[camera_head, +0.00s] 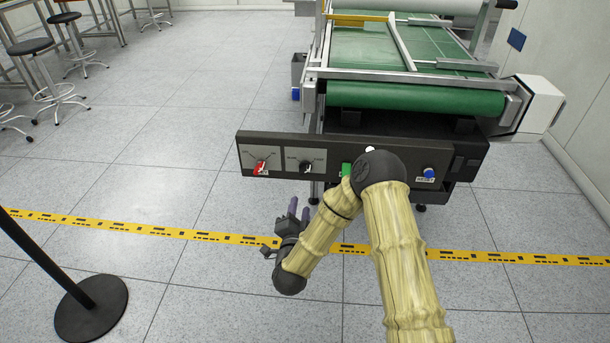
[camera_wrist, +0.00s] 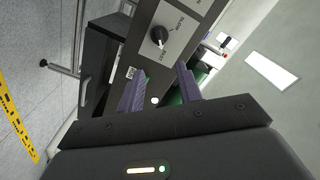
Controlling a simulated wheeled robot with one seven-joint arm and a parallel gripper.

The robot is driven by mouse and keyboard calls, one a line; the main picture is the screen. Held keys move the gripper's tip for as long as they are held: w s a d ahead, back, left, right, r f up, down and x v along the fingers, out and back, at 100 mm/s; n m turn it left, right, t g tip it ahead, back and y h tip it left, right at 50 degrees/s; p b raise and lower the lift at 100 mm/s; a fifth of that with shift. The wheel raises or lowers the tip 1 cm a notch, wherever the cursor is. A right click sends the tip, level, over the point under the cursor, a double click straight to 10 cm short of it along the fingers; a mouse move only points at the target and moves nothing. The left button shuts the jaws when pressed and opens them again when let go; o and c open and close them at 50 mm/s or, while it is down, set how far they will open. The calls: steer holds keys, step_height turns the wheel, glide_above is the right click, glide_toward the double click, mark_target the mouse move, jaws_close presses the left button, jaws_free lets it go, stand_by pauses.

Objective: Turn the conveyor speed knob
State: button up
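A black knob (camera_head: 306,168) sits on the dark front control panel of the conveyor, between a red switch on its left and a green control on its right. In the wrist view the black knob (camera_wrist: 158,37) shows on a white label plate with small print, ahead of the fingers. My gripper (camera_head: 299,212) is below and in front of the panel, apart from the knob. In the wrist view its two purple fingers (camera_wrist: 160,80) are spread with nothing between them. My arm hides part of the panel right of the green control.
The panel also carries a red switch (camera_head: 260,167), a green control (camera_head: 346,169) and a blue button (camera_head: 429,173). The green conveyor belt (camera_head: 415,98) lies behind. A black post base (camera_head: 91,307) stands at left. Yellow tape (camera_head: 150,229) crosses the open floor.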

mark_target(305, 172)
steer(key=w+b, duration=0.1)
steer(key=w, duration=0.4)
steer(key=w+b, duration=0.1)
steer(key=w, duration=0.4)
steer(key=w+b, duration=0.1)
steer(key=w, duration=0.4)
steer(key=shift+w+d, duration=0.15)
steer(key=shift+d, duration=0.15)
steer(key=shift+c, duration=0.2)
jaws_close()
